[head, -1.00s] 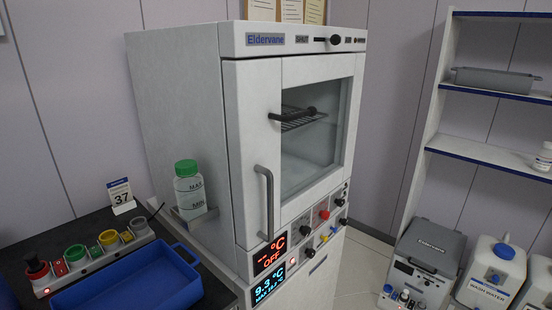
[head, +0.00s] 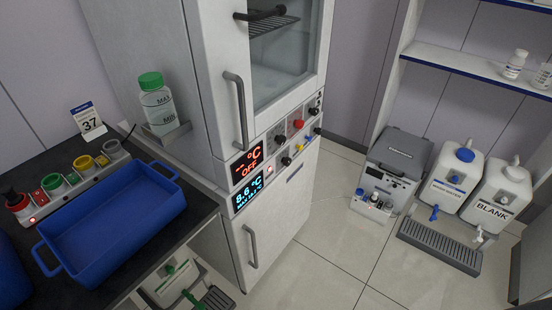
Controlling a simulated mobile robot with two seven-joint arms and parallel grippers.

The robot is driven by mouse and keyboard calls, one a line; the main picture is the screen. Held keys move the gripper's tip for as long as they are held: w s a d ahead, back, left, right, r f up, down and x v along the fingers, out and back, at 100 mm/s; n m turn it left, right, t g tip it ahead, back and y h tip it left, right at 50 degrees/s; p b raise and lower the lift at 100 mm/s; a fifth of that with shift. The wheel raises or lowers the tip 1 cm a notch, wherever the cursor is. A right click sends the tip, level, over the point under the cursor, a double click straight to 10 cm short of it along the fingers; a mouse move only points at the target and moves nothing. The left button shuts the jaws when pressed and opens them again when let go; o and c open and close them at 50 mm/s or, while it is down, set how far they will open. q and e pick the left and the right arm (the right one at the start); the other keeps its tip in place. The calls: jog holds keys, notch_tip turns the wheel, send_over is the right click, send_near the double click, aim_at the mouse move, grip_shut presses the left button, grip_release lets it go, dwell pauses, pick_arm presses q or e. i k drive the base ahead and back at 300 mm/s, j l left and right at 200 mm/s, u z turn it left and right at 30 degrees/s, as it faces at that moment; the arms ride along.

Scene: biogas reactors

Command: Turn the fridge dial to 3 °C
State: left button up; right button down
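The tall white cabinet (head: 225,110) has a glass-windowed upper door and a plain lower door (head: 283,220), both closed. Between them is a control panel. Its red display (head: 247,162) reads "OFF", and the blue display (head: 248,194) below reads about 8.6 °C with a smaller line under it. To their right are two rows of small knobs: an upper row with a black knob (head: 280,139) and a red knob (head: 298,124), and a lower row with a black knob (head: 286,161). Knob labels and pointers are too small to read. Neither gripper is in view.
A grey device (head: 394,165) and white canisters (head: 452,178) stand on the right. The tiled floor (head: 325,265) before the cabinet is clear.

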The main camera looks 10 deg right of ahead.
aim_at(286, 161)
jog(key=i+l+z, duration=0.15)
jog(key=i, duration=0.35)
jog(key=i+l+z, duration=0.1)
jog(key=i, duration=0.45)
